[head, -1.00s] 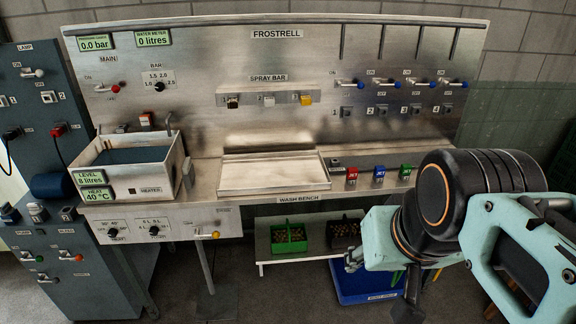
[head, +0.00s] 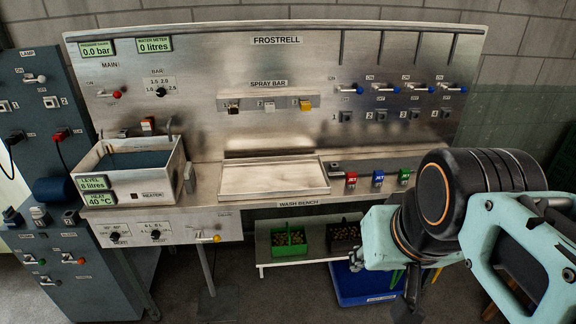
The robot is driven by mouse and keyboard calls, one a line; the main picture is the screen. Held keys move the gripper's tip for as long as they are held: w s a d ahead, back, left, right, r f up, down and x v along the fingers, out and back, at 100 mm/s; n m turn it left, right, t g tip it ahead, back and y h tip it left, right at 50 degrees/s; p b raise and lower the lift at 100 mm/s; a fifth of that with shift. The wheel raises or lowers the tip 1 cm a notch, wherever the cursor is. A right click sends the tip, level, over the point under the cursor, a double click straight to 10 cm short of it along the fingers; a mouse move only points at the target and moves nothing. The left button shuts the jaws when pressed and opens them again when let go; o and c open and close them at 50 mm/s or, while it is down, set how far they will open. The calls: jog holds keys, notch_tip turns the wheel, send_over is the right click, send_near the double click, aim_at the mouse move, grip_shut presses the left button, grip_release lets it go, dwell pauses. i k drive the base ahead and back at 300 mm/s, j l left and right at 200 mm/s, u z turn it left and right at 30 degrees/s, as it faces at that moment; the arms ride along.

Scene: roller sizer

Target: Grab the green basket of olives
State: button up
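The green basket (head: 289,240) sits on a low white shelf (head: 262,253) under the wash bench, with small olive-brown pieces inside. A black basket (head: 344,236) with similar contents stands just to its right on the same shelf. My arm fills the right side of the head view. My gripper (head: 408,306) seems to be the dark part hanging at the lower edge, right of and nearer than the baskets. Its fingers are not clear, so I cannot tell if it is open or shut.
A blue tub (head: 362,284) stands on the floor, partly behind my arm. The steel wash bench (head: 300,203) overhangs the shelf, with a shallow tray (head: 272,178) and a heater tank (head: 130,188) on top. A pipe (head: 206,265) stands left of the shelf.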

aim_at(287, 240)
jog(key=i+j, duration=0.95)
jog(key=j, duration=0.15)
